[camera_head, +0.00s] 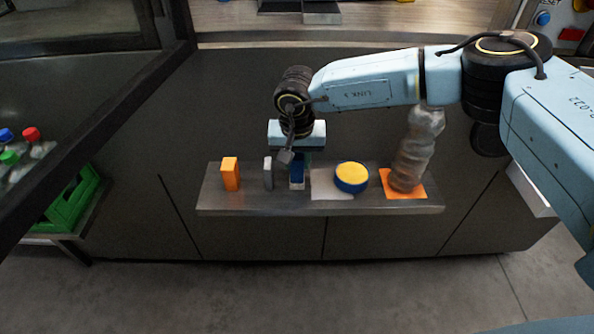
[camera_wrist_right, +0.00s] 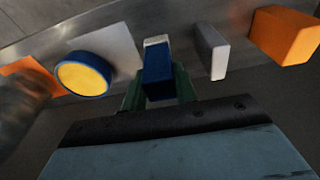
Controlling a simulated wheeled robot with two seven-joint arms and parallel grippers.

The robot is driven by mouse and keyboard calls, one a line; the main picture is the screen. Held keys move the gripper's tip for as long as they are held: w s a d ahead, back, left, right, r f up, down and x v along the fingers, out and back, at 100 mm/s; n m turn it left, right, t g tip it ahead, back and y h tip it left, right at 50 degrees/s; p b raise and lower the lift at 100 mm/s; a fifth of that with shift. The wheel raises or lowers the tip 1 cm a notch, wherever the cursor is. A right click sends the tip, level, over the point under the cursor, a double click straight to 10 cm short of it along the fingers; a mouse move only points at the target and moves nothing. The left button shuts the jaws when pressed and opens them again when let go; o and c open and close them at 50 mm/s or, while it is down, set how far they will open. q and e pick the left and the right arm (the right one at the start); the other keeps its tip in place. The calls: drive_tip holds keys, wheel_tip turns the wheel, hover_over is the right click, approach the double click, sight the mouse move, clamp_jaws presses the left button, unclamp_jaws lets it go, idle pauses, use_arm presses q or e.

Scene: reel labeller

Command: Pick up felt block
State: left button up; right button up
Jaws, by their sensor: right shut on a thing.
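The felt block, which I take to be the blue block with a pale strip at one end, shows in the head view (camera_head: 297,174) at the middle of the grey shelf (camera_head: 330,206). In the wrist view the felt block (camera_wrist_right: 157,70) is between the green fingers of my right gripper (camera_wrist_right: 160,92). My right gripper, also in the head view (camera_head: 298,160), comes from above and is shut on the felt block. I cannot tell whether the block still touches the shelf. My left gripper is not in view.
A narrow grey block (camera_head: 268,172) stands close on the left, and an orange block (camera_head: 230,174) farther left. On the right are a white sheet (camera_head: 328,186), a round blue tub with yellow top (camera_head: 352,177) and an orange mat (camera_head: 408,193) under a translucent lumpy column (camera_head: 416,150).

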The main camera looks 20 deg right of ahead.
drive_tip(key=shift+r, duration=0.15)
drive_tip(key=shift+c, duration=0.4)
